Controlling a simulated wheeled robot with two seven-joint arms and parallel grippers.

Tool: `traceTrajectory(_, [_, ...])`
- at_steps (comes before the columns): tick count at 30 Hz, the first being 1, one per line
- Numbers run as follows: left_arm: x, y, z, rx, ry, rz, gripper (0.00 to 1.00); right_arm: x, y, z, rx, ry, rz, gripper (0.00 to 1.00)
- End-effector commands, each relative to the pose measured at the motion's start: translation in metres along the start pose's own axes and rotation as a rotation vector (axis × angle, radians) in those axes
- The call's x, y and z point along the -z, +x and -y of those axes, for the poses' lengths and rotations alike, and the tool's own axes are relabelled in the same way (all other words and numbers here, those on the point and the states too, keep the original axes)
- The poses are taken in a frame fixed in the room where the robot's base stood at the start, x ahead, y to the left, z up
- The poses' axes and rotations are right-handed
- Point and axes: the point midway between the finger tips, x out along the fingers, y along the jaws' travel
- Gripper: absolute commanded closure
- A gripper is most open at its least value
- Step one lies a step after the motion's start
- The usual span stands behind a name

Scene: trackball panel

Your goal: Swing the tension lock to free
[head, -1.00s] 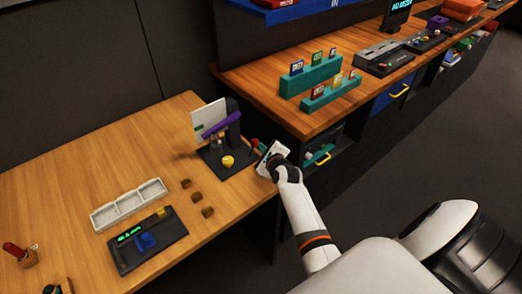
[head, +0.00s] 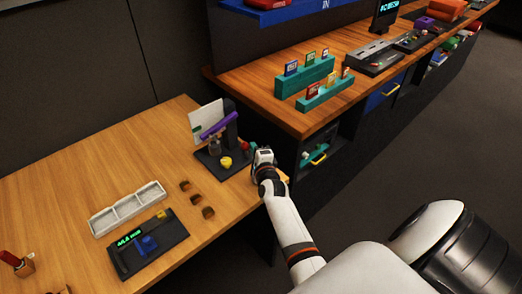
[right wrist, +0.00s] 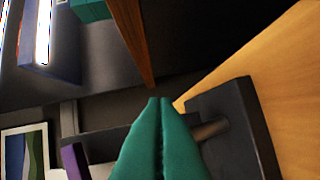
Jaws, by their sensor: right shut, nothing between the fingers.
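A black stand (head: 229,122) with a dark base (head: 208,160) is on the wooden desk near its right corner. It carries a slanted purple bar (head: 218,127) and a yellow knob (head: 226,162). I cannot tell which part is the tension lock. My right gripper (head: 262,153) is just right of the base; its green fingers (right wrist: 160,102) are shut and empty in the right wrist view. Beyond the fingertips there, a brown peg (right wrist: 210,130) meets a black block (right wrist: 232,115); contact is unclear. The purple bar shows at lower left (right wrist: 72,162). My left gripper is out of view.
A black panel (head: 120,262) with a green display and blue part lies on the desk. Near it are a white three-part tray (head: 127,208) and several small brown blocks (head: 196,198). A second bench (head: 290,112) with teal card racks (head: 304,78) stands behind right.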

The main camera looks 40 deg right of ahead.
Motion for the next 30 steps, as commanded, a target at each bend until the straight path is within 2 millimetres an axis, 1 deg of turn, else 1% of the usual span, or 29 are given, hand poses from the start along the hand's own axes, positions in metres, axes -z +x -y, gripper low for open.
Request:
traceTrajectory(1, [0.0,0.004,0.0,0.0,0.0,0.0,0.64,0.003,-0.001,0.003,-0.014,-0.033,-0.002,1.0])
traceTrajectory(8, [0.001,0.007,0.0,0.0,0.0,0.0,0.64,0.01,-0.004,0.002,-0.073,-0.157,-0.002,1.0])
traceTrajectory(16, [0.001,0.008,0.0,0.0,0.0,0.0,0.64,0.014,-0.006,0.003,-0.069,-0.151,-0.002,1.0])
traceTrajectory(30, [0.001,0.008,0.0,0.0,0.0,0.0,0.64,0.014,-0.006,0.004,-0.068,-0.15,-0.001,1.0])
